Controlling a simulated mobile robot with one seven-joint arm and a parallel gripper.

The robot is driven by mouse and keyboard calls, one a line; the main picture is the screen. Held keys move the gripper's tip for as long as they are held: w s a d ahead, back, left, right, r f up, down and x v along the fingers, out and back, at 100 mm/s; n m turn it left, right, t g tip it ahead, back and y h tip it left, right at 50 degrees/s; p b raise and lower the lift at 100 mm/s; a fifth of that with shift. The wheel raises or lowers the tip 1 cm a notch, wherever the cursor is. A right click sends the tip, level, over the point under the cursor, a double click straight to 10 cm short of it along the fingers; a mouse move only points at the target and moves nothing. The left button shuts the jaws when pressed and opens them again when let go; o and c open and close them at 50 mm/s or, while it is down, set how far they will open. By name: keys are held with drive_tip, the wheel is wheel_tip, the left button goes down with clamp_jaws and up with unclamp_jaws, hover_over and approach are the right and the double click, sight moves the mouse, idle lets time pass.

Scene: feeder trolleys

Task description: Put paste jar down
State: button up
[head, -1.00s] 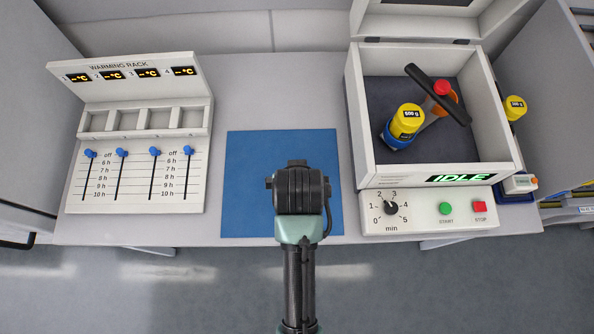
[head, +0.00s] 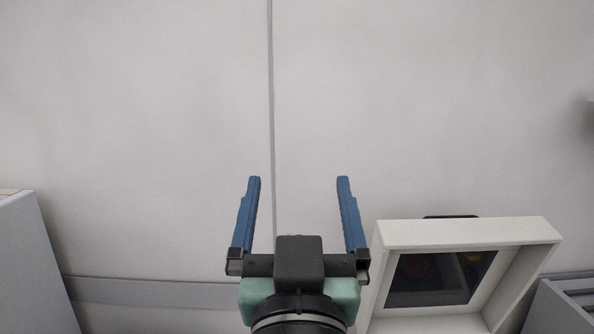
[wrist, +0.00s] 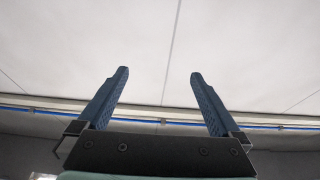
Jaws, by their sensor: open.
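My gripper (head: 298,182) is raised in front of a pale wall, its two blue fingers wide apart with nothing between them. The wrist view also shows my gripper (wrist: 157,75) open and empty against the wall. No paste jar can be made out directly in the present views. The open lid (head: 475,233) of the white box is at the lower right of the head view, and its dark window shows faint red and yellow patches that I cannot identify.
A grey cabinet side (head: 32,265) stands at the lower left. A grey rail (head: 160,292) runs along the wall low down. The wall (head: 150,120) above is bare, and the space around my fingers is clear. The worktop is out of view.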

drive_tip(key=s+r+t, duration=0.5)
drive_tip(key=s+r, duration=0.4)
drive_tip(key=r, duration=0.5)
drive_tip(key=shift+t, duration=0.3)
drive_tip(key=shift+s, duration=0.1)
